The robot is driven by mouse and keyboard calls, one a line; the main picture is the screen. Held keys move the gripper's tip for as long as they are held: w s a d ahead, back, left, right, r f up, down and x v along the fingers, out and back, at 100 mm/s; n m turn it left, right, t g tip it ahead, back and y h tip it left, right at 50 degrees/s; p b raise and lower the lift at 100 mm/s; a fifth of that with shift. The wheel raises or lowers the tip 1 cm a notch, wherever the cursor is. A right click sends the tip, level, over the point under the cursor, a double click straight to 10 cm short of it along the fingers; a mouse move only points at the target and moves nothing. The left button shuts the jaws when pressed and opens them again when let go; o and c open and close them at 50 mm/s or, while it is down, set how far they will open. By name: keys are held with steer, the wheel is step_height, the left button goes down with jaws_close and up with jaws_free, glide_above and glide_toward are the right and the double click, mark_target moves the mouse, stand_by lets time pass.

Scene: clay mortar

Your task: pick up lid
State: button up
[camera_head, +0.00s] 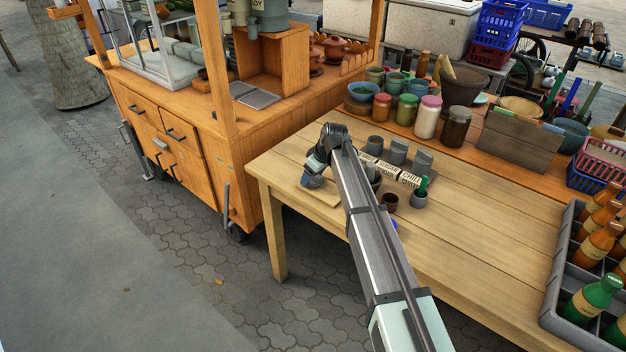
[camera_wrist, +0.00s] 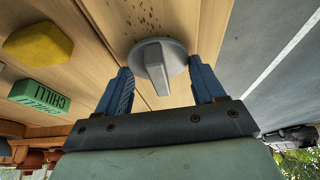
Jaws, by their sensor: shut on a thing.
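The grey round lid (camera_wrist: 157,62) has a raised bar handle across its top. It shows in the wrist view between the two blue fingers of my gripper (camera_wrist: 161,82), over a light wooden surface. In the head view my gripper (camera_head: 312,181) is low at the left end of the wooden table, over a small pale board (camera_head: 325,195). The lid cannot be made out there. Whether the lid touches the surface below is unclear.
Grey containers (camera_head: 397,152) with name cards stand right of my gripper, near a small dark cup (camera_head: 390,201). Coloured jars (camera_head: 406,112) line the back. A bottle crate (camera_head: 553,290) stands at the right. In the wrist view, a green chilli block (camera_wrist: 39,96) and a yellow piece (camera_wrist: 38,45) lie left.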

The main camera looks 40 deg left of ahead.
steer(key=shift+c, duration=0.3)
steer(key=r, duration=0.9)
steer(key=shift+w+d+r, duration=0.15)
steer(key=shift+w+r, duration=0.1)
steer(key=shift+r, duration=0.05)
steer(key=w+d+m, duration=0.1)
steer(key=w+d, duration=0.2)
steer(key=w, duration=1)
steer(key=w+d+r+m+t, duration=0.1)
steer(key=w+d, duration=0.2)
steer(key=w, duration=1.1)
steer(key=shift+w+d+m, duration=0.25)
steer(key=shift+d+m, duration=0.05)
steer(key=shift+d, duration=0.05)
steer(key=shift+f, duration=2.25)
steer(key=shift+f, duration=0.4)
